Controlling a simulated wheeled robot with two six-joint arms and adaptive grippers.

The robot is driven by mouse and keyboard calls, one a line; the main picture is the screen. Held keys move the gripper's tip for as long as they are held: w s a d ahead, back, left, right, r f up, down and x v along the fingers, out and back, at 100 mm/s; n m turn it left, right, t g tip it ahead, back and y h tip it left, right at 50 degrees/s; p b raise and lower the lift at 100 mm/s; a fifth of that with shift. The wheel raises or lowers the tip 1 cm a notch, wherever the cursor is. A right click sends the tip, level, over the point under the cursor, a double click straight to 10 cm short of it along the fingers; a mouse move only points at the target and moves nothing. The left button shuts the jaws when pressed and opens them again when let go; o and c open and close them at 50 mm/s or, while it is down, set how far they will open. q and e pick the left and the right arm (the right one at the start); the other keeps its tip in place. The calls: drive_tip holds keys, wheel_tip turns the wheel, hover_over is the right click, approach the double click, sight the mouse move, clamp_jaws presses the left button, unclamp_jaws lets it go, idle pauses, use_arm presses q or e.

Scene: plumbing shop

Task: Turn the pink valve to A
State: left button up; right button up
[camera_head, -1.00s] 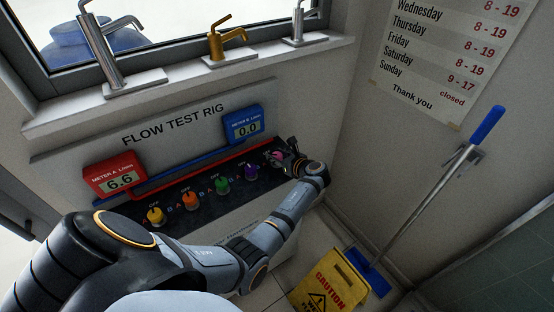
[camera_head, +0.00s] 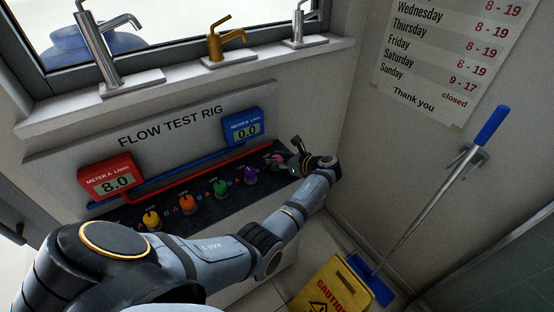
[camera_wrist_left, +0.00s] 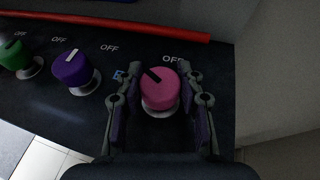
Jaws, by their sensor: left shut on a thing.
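The pink valve (camera_head: 273,159) is the rightmost knob on the rig's black panel. In the left wrist view the pink valve (camera_wrist_left: 160,92) sits between the two fingers of my left gripper (camera_wrist_left: 161,95), which is shut on it. Its black mark points up and left, between the "B" label (camera_wrist_left: 119,73) and the "OFF" label (camera_wrist_left: 170,58). No "A" label for this valve can be made out. In the head view my left gripper (camera_head: 282,160) is at the panel's right end. My right gripper is not in view.
Purple (camera_head: 250,175), green (camera_head: 221,189), orange (camera_head: 187,204) and yellow (camera_head: 152,220) knobs line the panel. Meter A (camera_head: 110,178) reads 8.0; meter B (camera_head: 243,126) reads 0.0.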

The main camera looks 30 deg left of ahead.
use_arm(q)
drive_tip(key=o, duration=1.2)
drive_tip(key=shift+d, duration=0.1)
drive_tip(key=v, duration=0.7)
drive_tip(key=shift+d, duration=0.2)
